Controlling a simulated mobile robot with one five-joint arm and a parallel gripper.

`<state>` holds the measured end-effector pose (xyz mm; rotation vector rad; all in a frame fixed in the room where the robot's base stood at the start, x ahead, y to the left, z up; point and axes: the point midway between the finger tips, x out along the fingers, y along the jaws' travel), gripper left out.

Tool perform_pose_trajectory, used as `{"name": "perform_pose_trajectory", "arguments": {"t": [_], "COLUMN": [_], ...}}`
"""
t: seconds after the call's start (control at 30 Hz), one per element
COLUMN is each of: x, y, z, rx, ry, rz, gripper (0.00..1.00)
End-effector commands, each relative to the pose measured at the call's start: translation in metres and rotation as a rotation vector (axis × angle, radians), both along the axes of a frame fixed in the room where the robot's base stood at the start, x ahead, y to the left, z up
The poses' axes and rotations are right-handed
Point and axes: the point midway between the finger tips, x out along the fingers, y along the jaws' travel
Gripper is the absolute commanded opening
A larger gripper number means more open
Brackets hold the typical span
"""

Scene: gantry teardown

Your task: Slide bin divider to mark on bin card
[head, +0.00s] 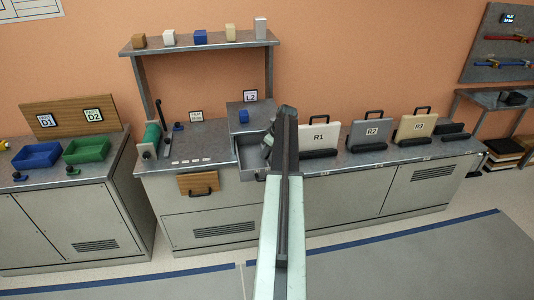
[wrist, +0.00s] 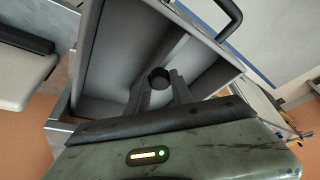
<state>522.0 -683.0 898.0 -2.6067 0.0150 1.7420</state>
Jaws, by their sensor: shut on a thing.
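My gripper (wrist: 160,84) reaches into the bin and is shut on a dark round knob (wrist: 158,76). The knob appears to sit at the strip; how it joins the strip is hidden. In the head view my arm hides the fingertips. I cannot make out a bin card or its mark.
Cases R1 (head: 319,136), R2 (head: 371,134) and R3 (head: 415,128) stand to the right. A shelf (head: 199,46) with several blocks is above. A wooden drawer front (head: 198,183) is below.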

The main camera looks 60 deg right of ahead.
Motion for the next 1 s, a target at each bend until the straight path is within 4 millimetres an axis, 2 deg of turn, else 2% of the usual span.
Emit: {"name": "perform_pose_trajectory", "arguments": {"t": [0.77, 0.8, 0.83, 0.87, 1.0], "x": [0.0058, 0.0058, 0.0058, 0.0058, 0.0057], "y": [0.0055, 0.0055, 0.0055, 0.0055, 0.0054], "z": [0.0, 0.0, 0.0001, 0.0001, 0.0], "rx": [0.0, 0.0, 0.0, 0.0, 0.0], "ry": [0.0, 0.0, 0.0, 0.0, 0.0], "rz": [0.001, 0.001, 0.001, 0.001, 0.001], "gripper": [0.0, 0.36, 0.44, 0.5, 0.5]}}
